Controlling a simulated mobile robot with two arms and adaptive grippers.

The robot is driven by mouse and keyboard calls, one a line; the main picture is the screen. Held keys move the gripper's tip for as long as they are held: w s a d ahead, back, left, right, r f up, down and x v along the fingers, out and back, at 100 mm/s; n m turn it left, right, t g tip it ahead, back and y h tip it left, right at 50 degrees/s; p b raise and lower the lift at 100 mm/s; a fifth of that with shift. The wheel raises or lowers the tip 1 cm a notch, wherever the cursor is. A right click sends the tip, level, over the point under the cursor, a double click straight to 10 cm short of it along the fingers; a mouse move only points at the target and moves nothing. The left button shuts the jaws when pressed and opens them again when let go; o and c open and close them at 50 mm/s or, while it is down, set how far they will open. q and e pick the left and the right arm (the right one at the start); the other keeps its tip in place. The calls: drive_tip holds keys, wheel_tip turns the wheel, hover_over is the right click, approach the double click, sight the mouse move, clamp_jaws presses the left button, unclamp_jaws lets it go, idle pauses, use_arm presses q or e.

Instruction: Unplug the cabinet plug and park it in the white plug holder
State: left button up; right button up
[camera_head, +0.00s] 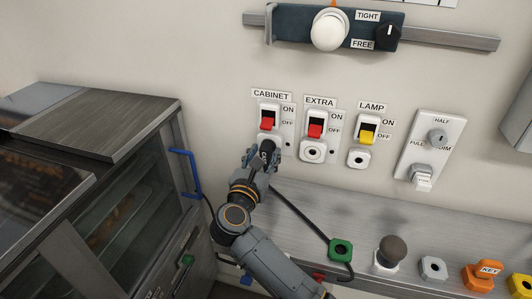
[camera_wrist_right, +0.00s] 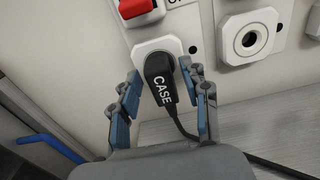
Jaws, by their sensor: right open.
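The black plug labelled CASE (camera_wrist_right: 160,82) sits in the white socket below the CABINET switch. In the head view the plug (camera_head: 267,149) is partly hidden by my right gripper (camera_head: 261,160). In the wrist view my right gripper (camera_wrist_right: 165,92) is open, with one finger on each side of the plug; I cannot tell whether they touch it. The CABINET switch (camera_head: 267,117) is red. A white block with a round recess (camera_head: 433,268) on the ledge looks like the white plug holder. My left gripper is not in view.
EXTRA (camera_head: 316,130) and LAMP (camera_head: 367,136) switches with empty sockets are to the right. A black cable (camera_head: 305,218) runs down towards a green block (camera_head: 341,249). A knob on a white base (camera_head: 388,267) and an orange KEY block (camera_head: 482,275) flank the white block. A glass-fronted cabinet with a blue handle (camera_head: 188,172) is left.

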clamp_jaws()
drive_tip(key=shift+s+a, duration=0.25)
drive_tip(key=shift+s, duration=0.45)
idle(0.5)
